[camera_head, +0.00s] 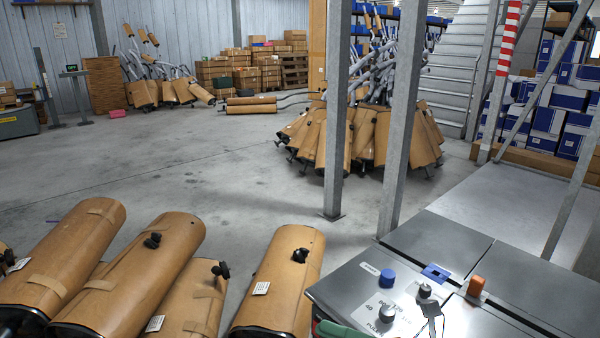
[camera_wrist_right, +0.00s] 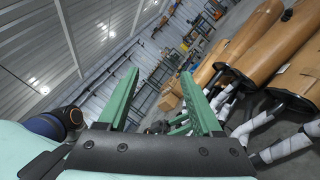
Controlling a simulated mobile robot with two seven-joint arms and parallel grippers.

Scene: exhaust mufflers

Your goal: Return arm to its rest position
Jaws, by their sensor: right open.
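My right gripper (camera_wrist_right: 160,74) shows in the right wrist view as two green fingers spread well apart, with nothing between them. A small green part of the right gripper (camera_head: 336,329) shows at the bottom edge of the head view, beside the grey control panel; most of it is cut off. In the wrist view the fingers point toward the corrugated wall, and brown-wrapped mufflers (camera_wrist_right: 248,45) lie to their right. My left gripper is not in either view.
Large brown mufflers (camera_head: 280,280) lie along the lower left. A grey machine top (camera_head: 455,250) with knobs (camera_head: 387,278) fills the lower right. Grey posts (camera_head: 336,110) stand behind it. A muffler pile (camera_head: 385,140) and stacked boxes (camera_head: 570,100) are farther back. The middle floor is clear.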

